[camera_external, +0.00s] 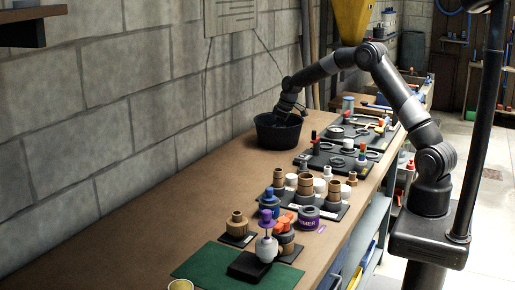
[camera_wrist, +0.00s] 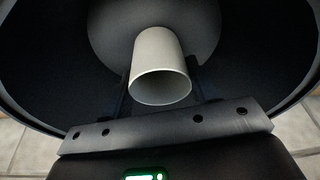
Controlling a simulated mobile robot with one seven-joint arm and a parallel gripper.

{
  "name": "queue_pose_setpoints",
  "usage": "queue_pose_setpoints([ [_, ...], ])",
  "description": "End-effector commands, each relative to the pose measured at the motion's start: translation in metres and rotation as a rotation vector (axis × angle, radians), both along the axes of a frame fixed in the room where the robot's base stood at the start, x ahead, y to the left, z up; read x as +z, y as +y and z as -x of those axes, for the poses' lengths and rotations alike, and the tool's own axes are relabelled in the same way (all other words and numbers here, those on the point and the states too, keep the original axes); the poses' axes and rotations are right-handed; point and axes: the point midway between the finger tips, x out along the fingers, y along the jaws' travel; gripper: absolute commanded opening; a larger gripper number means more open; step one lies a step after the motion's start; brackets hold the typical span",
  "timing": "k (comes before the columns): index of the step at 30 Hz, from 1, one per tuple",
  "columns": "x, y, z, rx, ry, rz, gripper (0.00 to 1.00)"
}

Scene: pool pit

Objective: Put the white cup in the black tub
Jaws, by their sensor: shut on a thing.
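The black tub (camera_external: 277,140) stands on the bench near the wall. In the wrist view its dark rim and inner wall (camera_wrist: 55,60) surround the view. The white cup (camera_wrist: 160,62) is between the fingers of my gripper (camera_wrist: 163,88), which is shut on it. The cup's open mouth faces the camera. The cup is inside the tub's outline, over its floor; I cannot tell whether it touches the floor. In the external view my gripper (camera_external: 284,112) reaches down into the tub from above, and its fingertips and the cup are hidden there.
Black trays (camera_external: 322,162) with small parts lie to the right of the tub. Several wooden and coloured containers (camera_external: 305,187) stand nearer the front, with a green mat (camera_external: 205,264) at the front edge. The bench left of the tub is clear. The block wall (camera_external: 150,80) rises close behind.

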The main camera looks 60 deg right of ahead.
Motion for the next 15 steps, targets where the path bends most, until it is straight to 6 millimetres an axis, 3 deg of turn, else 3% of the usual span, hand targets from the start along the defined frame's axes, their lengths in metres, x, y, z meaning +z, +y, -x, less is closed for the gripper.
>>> queue_pose_setpoints([
  [11, -0.0042, -0.0002, -0.0002, 0.000, -0.001, 0.001, 0.33],
  [12, -0.0036, -0.0001, -0.0003, 0.000, -0.001, 0.001, 0.57],
  [15, -0.0035, -0.0002, -0.0003, 0.000, -0.001, 0.001, 0.66],
])
